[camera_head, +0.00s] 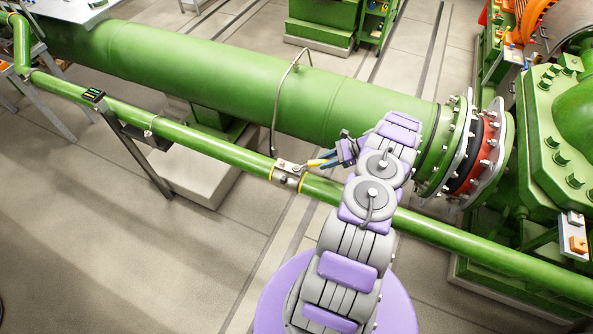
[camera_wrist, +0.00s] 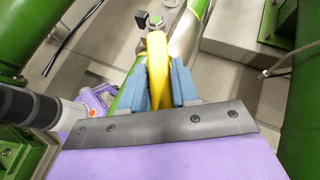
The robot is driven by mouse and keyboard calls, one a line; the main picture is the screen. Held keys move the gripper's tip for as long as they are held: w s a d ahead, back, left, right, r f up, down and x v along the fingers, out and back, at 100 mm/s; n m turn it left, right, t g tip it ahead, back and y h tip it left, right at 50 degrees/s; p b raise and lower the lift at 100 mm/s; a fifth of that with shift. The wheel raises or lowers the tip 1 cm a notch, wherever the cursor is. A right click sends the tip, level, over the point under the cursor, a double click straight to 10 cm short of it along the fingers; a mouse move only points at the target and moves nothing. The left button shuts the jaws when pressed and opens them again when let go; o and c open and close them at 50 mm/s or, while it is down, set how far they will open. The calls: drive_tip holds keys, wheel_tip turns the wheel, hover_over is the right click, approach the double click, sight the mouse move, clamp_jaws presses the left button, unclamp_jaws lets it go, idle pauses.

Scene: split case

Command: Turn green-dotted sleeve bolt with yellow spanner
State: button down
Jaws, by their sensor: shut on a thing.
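My gripper (camera_wrist: 160,82) is shut on the yellow spanner (camera_wrist: 156,55), which stands between its two blue-grey fingers in the wrist view. The spanner points away from me, and its far end is at or close to a small bolt with a green spot (camera_wrist: 156,20) on the sleeve. I cannot tell whether the spanner's jaw is around the bolt. In the head view, my gripper (camera_head: 327,161) is beside the silver sleeve (camera_head: 287,173) on the thin green pipe. The spanner (camera_head: 314,163) shows as a small yellow piece reaching left to the sleeve.
The thin green pipe (camera_head: 220,148) runs diagonally below my gripper. A thick green pipe (camera_head: 230,80) lies behind it, ending in a bolted flange (camera_head: 463,150). A thin bent grey tube (camera_head: 276,105) rises near the sleeve. Open floor (camera_head: 120,250) lies at lower left.

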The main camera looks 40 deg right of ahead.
drive_tip(key=shift+s, duration=0.1)
drive_tip(key=shift+s+m, duration=0.15)
drive_tip(key=shift+m, duration=0.15)
drive_tip(key=shift+r, duration=0.1)
drive_tip(key=shift+r, duration=0.9)
drive_tip(key=shift+r, duration=0.15)
drive_tip(key=shift+a+r+p, duration=0.1)
drive_tip(key=shift+r+p, duration=0.25)
drive_tip(key=shift+r, duration=1.95)
